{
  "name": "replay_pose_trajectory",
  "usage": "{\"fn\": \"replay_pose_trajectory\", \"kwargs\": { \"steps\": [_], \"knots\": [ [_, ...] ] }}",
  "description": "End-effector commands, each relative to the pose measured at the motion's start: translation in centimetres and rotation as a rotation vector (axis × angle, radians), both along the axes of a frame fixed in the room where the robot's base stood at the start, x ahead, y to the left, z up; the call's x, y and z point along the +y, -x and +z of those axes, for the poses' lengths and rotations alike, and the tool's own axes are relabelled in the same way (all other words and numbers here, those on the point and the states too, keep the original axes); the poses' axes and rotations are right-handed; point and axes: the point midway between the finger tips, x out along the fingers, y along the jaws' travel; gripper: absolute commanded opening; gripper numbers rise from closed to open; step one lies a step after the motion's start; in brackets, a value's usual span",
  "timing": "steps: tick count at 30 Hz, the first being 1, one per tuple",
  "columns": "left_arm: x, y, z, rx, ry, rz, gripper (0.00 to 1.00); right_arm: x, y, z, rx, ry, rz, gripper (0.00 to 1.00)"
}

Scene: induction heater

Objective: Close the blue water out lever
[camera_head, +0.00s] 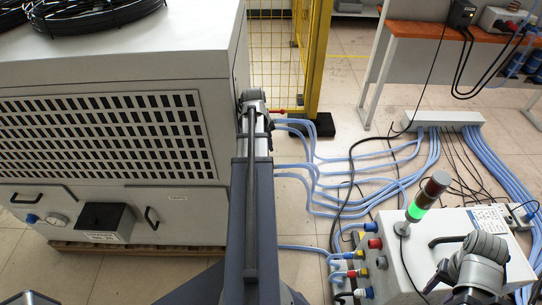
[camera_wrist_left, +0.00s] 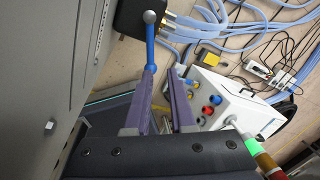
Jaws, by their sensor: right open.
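The blue water out lever (camera_wrist_left: 150,45) shows in the left wrist view, beside a dark block with brass fittings on the side of the grey cabinet. It has a pale ball at its upper end. My left gripper (camera_wrist_left: 165,80) is open, with a gap between its two purple fingers. The lower end of the lever appears close to the left fingertip; I cannot tell whether they touch. In the head view my left arm covers this spot and the blue lever is hidden. My right gripper (camera_head: 477,272) is at the lower right, open, over the white box.
The grey cabinet (camera_head: 110,75) stands at the left, with a red lever (camera_head: 280,111) beside my left arm. Blue hoses (camera_head: 345,165) and cables cover the floor. The white box (camera_head: 405,270) carries a signal light (camera_head: 428,195) lit green. A yellow fence (camera_head: 315,60) stands behind.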

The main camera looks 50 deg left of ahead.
Motion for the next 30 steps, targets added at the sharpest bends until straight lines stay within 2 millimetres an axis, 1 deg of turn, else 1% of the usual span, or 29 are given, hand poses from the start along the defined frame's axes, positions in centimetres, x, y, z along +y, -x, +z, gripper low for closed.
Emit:
{"fn": "replay_pose_trajectory", "kwargs": {
  "steps": [1,5,6,11,19,26,30],
  "knots": [
    [-0.2,-0.4,-0.2,0.017,0.005,0.057,0.16,0.0,0.0,-0.2,0.0,0.0,0.0,0.5],
    [-0.7,-1.1,-0.7,0.076,0.014,0.28,0.01,0.0,0.0,-0.5,0.0,0.0,0.0,0.5],
    [-0.9,-1.3,-0.8,0.092,0.015,0.353,0.0,0.0,0.0,-0.6,0.0,0.0,0.0,0.5],
    [-1.6,-2.1,-1.3,0.153,-0.001,0.662,0.0,0.0,0.0,-1.0,0.0,0.0,0.0,0.5],
    [-2.9,-3.9,-1.8,0.196,-0.086,1.264,0.0,0.0,0.0,-1.7,0.0,0.0,0.0,0.5],
    [-4.0,-5.5,-1.8,0.126,-0.193,1.785,0.0,0.0,0.0,-2.3,0.0,0.0,0.0,0.5],
    [-4.6,-6.6,-1.7,0.023,-0.257,2.097,0.0,0.0,0.0,-2.7,0.0,0.0,0.0,0.5]
  ]
}}
